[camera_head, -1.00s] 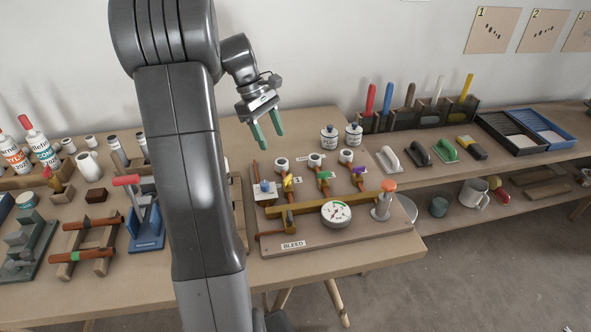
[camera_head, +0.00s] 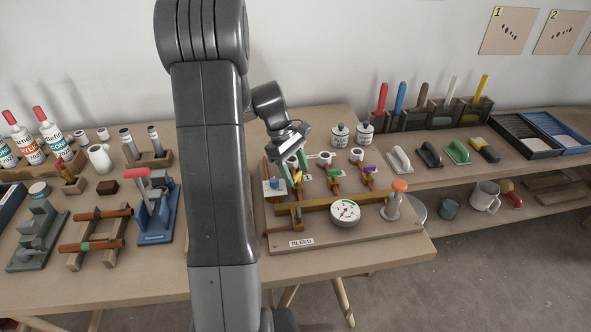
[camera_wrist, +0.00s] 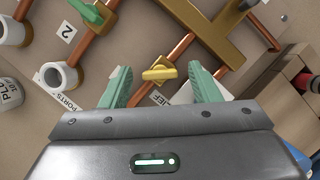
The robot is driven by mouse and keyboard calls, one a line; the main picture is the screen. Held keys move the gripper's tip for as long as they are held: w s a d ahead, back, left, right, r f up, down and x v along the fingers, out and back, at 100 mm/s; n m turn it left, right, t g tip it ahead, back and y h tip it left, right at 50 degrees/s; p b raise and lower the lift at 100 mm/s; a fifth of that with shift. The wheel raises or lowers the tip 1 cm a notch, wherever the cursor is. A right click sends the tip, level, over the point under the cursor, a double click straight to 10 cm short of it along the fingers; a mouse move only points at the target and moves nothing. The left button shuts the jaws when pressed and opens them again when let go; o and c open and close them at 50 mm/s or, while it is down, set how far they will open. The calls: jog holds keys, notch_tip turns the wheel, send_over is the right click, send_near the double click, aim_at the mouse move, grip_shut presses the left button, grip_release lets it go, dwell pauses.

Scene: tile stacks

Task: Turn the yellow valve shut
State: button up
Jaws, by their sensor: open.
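The yellow valve (camera_wrist: 159,73) has a bar-shaped handle on a copper pipe and shows in the wrist view between and beyond my fingertips. My gripper (camera_wrist: 160,84) is open, with one green finger on each side of the valve and apart from it. In the head view my gripper (camera_head: 291,176) is low over the left part of the pipe board (camera_head: 330,236), and its fingers largely hide the yellow valve there. Whether the fingertips are level with the handle I cannot tell.
A green valve (camera_head: 333,173) and a purple valve (camera_head: 369,169) stand to the right on parallel pipes. A brass pipe (camera_head: 325,203), a gauge (camera_head: 345,212) and an orange-topped post (camera_head: 399,186) are in front.

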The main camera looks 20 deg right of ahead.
jog(key=c, duration=1)
jog(key=shift+r+m+p, duration=0.1)
jog(key=shift+m+p, duration=0.25)
jog(key=shift+m, duration=0.05)
jog(key=m+y+p, duration=0.1)
jog(key=m, duration=0.1)
jog(key=shift+d+m+g+p, duration=0.1)
jog(key=shift+m+g+p, duration=0.2)
jog(key=shift+m+p, duration=0.1)
jog(key=m+y+p, duration=0.1)
jog(key=m+y, duration=0.1)
jog(key=m, duration=0.3)
jog(key=shift+d+p, duration=0.15)
jog(key=shift+p, duration=0.25)
jog(key=shift+m, duration=0.4)
jog(key=o, duration=1)
jog(key=shift+y, duration=0.3)
